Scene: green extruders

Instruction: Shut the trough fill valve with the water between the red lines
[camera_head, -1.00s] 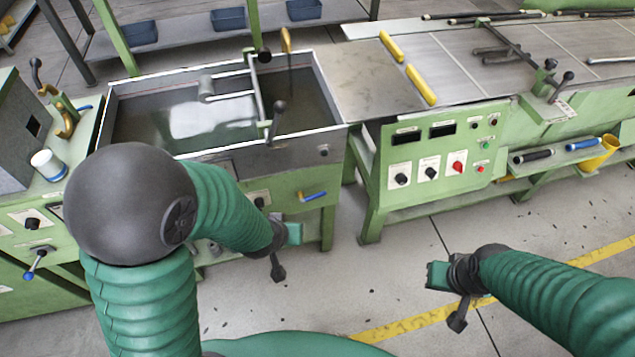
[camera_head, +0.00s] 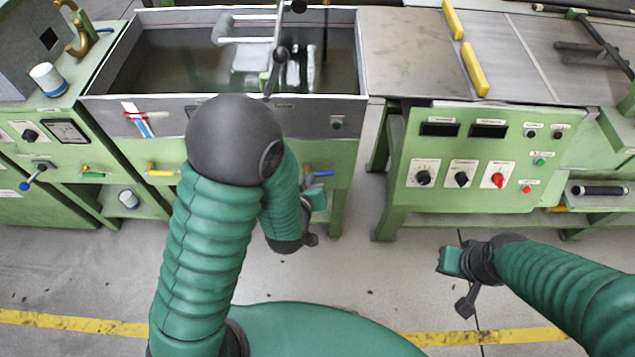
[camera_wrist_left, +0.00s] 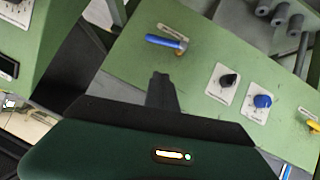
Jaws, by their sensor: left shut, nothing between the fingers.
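The water trough (camera_head: 215,103) is a grey metal tank on a green frame, with water inside. On its front left is a white gauge (camera_head: 137,118) with a blue column and red marks; the blue top is near the red, too small to place exactly. A blue-handled valve (camera_head: 322,173) is at the right of the green front and a yellow-handled valve (camera_head: 160,172) at the left. The blue handle also shows in the left wrist view (camera_wrist_left: 163,42). My left gripper (camera_head: 309,205) is shut and empty, just below the blue valve, apart from it. My right gripper (camera_head: 462,285) hangs over the floor; its fingers are unclear.
A green control panel (camera_head: 470,160) with knobs stands right of the trough. A green cabinet (camera_head: 50,140) with a white cup (camera_head: 48,80) is at the left. In the left wrist view, a black knob (camera_wrist_left: 228,80) and a blue knob (camera_wrist_left: 262,101) are beside the valve.

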